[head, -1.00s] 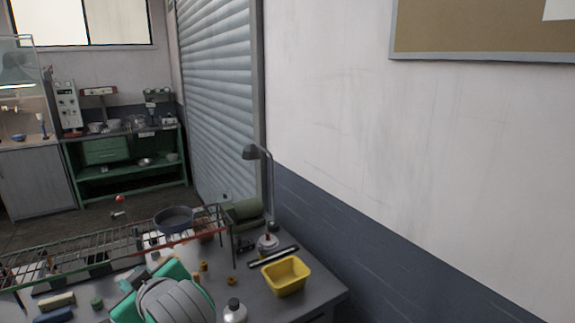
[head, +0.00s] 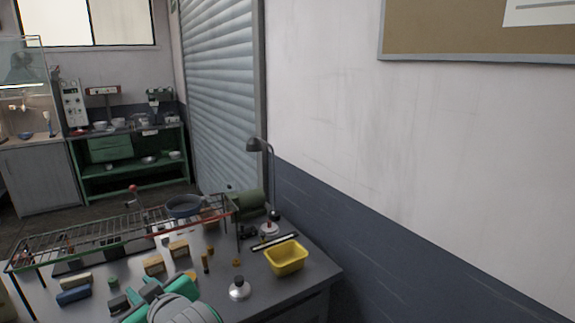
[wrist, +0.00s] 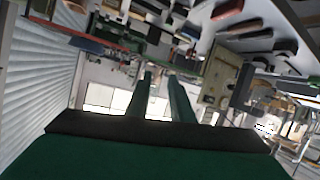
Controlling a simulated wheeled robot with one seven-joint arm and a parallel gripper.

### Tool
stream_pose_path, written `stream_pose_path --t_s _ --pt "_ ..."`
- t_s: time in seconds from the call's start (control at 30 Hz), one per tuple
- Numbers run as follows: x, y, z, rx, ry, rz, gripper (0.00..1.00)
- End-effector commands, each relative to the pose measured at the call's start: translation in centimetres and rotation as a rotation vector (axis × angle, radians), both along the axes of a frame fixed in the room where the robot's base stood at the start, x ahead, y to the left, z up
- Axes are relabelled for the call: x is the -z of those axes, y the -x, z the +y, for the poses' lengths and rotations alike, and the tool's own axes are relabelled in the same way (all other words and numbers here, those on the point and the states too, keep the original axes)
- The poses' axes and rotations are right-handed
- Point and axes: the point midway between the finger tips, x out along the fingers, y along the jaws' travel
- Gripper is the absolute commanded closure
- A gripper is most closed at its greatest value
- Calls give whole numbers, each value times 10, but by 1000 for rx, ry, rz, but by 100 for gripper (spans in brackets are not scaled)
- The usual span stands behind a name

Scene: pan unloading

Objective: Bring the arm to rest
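My gripper (wrist: 160,80) shows in the wrist view as two green fingers with a gap between them and nothing held in it. In the head view my green and grey arm end is low at the bottom edge, over the front of the grey workbench (head: 312,275); its fingertips are hard to make out there. A dark blue pan (head: 184,207) sits on the wire rack (head: 90,236), well beyond my gripper and apart from it.
A wall borders the bench on the right.

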Motion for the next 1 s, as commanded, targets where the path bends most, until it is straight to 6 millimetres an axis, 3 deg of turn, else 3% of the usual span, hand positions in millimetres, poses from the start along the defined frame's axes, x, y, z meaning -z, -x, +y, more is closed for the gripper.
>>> stream_pose_path --t_s 0.27,0.57,0.77,1.0 --pt "43 -3 -14 69 -113 45 79" --pt "118 5 -52 223 -276 100 79" --pt "168 22 -85 342 -351 121 79" --pt "223 56 -130 489 -404 127 79"
